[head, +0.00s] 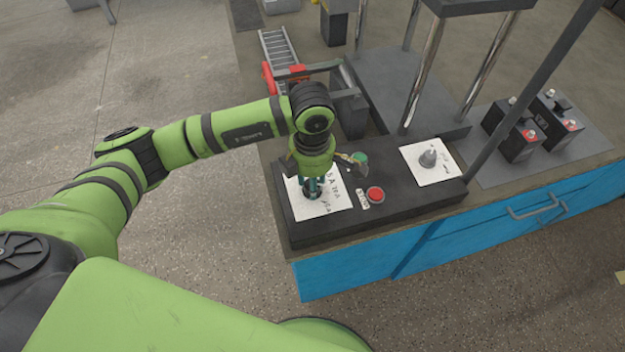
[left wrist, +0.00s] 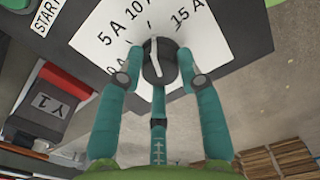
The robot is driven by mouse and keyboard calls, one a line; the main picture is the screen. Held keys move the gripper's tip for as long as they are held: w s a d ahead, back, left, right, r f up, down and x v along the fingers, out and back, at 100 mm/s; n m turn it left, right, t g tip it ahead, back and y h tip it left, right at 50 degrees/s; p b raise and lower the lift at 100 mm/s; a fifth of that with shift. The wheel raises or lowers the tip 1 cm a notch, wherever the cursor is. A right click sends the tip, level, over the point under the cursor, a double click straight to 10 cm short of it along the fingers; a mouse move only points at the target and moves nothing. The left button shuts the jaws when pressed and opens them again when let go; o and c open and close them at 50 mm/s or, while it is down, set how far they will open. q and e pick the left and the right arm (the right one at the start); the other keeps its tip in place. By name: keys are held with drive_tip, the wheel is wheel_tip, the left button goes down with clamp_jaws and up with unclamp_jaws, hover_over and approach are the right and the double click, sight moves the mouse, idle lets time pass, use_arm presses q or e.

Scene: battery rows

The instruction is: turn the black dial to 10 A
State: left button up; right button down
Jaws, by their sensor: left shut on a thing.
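The black dial (left wrist: 158,68) has a white pointer line and sits on a white scale sheet (left wrist: 225,35), with 5 A, 10 and 15 A printed around it in the left wrist view. The pointer runs up and slightly left, toward the 10 mark between 5 A and 15 A; exact alignment is unclear. My left gripper (left wrist: 160,75) is shut on the dial, its teal fingers on both sides of it. In the head view the gripper (head: 313,187) points down at the left sheet (head: 335,203) and mostly hides the dial. My right gripper is not in view.
The dark panel (head: 290,234) also carries a red button (head: 375,194), a green button (head: 360,158) and a grey knob (head: 428,159) on a second white sheet. Black batteries (head: 513,135) stand at the right. A metal post rises beside the panel.

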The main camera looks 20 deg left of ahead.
use_arm(q)
drive_tip(key=o, duration=1.1)
drive_tip(key=shift+a, duration=0.1)
drive_tip(key=shift+o, duration=0.2)
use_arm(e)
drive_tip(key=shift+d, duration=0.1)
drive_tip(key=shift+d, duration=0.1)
use_arm(q)
wheel_tip(320, 180, up, 12)
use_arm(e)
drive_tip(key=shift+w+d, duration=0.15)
use_arm(q)
drive_tip(key=shift+s+f, duration=0.1)
